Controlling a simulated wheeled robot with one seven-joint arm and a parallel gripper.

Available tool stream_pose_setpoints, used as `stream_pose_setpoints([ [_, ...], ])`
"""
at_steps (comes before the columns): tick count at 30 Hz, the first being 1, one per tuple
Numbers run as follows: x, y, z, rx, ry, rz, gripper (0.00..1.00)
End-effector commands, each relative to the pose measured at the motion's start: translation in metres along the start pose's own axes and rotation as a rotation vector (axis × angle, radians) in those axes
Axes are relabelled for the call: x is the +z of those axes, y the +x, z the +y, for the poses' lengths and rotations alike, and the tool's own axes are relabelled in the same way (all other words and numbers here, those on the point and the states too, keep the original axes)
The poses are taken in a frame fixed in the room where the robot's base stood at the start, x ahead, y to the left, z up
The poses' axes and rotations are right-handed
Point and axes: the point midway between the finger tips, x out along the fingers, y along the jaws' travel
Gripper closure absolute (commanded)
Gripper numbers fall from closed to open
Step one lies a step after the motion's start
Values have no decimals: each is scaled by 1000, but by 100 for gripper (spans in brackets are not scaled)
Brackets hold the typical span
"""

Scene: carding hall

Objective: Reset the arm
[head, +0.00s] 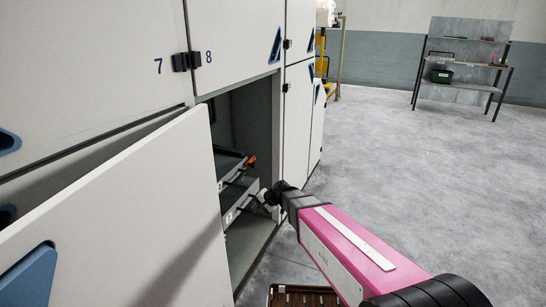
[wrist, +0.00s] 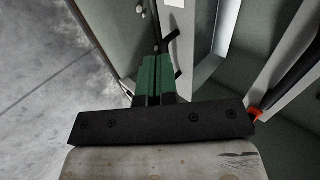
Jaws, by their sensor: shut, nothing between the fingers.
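In the head view my pink arm reaches from the lower right to the open compartment of a white cabinet (head: 88,65). The end of the arm (head: 272,195) is at the compartment's right edge, close to the drawers or trays (head: 238,195) inside. The fingers are too small and dark there to make out. I cannot tell whether they touch anything.
An open white door (head: 110,225) swings out at the left, below doors marked 7 and 8. A brown crate (head: 277,296) is on the floor at the bottom, partly behind my arm. A shelf rack (head: 465,63) stands far back right. The grey floor at the right is clear.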

Motion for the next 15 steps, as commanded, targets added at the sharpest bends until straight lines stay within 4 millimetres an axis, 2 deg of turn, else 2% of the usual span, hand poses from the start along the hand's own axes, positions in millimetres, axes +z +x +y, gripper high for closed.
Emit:
stream_pose_setpoints([
  [5, 0, -56, 58, 151, -100, -1, 100],
  [12, 10, -166, 166, 485, -249, -53, 100],
  [15, 17, -205, 201, 608, -283, -85, 100],
])
